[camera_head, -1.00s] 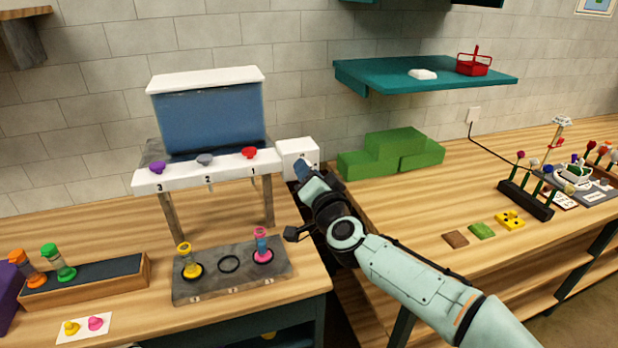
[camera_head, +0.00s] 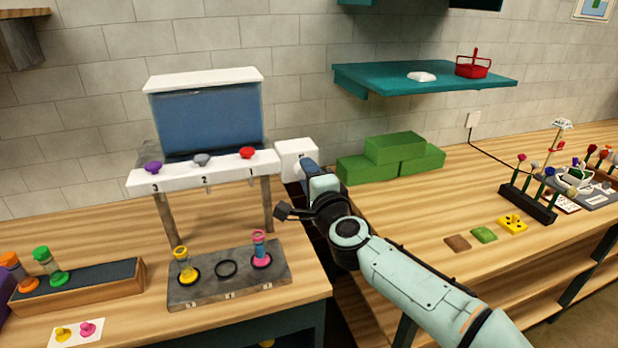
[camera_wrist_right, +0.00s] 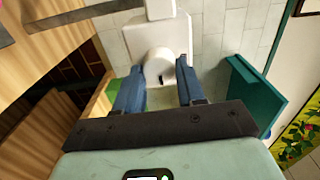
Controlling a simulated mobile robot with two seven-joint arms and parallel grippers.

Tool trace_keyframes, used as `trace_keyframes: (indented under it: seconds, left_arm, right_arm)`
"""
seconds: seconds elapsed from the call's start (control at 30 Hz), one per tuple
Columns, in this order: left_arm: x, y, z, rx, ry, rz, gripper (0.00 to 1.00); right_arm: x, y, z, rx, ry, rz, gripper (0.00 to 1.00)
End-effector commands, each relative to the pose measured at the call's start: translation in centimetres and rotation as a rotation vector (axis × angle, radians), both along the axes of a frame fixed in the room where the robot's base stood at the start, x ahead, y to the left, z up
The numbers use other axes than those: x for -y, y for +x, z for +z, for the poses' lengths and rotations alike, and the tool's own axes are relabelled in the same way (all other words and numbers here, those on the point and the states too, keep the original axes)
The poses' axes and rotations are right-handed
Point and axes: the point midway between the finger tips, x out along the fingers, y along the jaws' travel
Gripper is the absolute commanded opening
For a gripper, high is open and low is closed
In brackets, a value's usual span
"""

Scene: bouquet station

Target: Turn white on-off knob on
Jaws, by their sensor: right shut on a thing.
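The white box (camera_head: 291,148) with the on-off knob is at the right end of the dispenser stand, near the wall. My right gripper (camera_head: 305,171) reaches it from the front right, and its fingers largely hide the knob in the head view. In the right wrist view, the round white knob (camera_wrist_right: 159,62) sits on the face of the box (camera_wrist_right: 147,33). The two blue fingers of my right gripper (camera_wrist_right: 160,74) are on either side of the knob, shut on it. A small dark mark shows beside the knob. I cannot tell the knob's setting. My left gripper is not in view.
The dispenser (camera_head: 210,118) has purple, grey and red knobs along its white front rail (camera_head: 180,177). Green blocks (camera_head: 395,160) stand right of the box. A teal shelf (camera_head: 440,75) hangs above them. A dark gap lies between the two counters.

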Motion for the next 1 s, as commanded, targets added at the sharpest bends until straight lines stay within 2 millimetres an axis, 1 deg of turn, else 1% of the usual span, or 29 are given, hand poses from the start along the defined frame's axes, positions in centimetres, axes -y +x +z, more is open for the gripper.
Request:
trace_keyframes:
  seconds: [0.2, 0.6, 0.63, 0.67, 0.7, 1.0]
  left_arm:
    - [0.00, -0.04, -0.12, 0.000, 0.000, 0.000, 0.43]
    - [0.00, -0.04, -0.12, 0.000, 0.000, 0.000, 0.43]
    - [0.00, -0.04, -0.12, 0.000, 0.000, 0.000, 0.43]
    - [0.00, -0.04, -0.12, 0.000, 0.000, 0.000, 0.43]
    - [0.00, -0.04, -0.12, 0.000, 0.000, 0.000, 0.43]
    - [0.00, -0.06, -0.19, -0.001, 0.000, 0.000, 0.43]
  right_arm:
    - [-0.03, -0.01, 0.01, -0.011, 0.033, 0.000, 0.08]
    - [-0.03, -0.01, 0.03, -0.012, 0.037, 0.001, 0.08]
    - [-0.03, -0.01, 0.03, -0.012, 0.037, 0.001, 0.49]
    - [-0.03, -0.01, 0.03, -0.012, 0.037, 0.001, 0.58]
    - [-0.03, -0.01, 0.03, -0.012, 0.037, 0.001, 0.63]
    - [0.03, -0.13, 0.01, -0.011, 0.035, 0.000, 0.63]
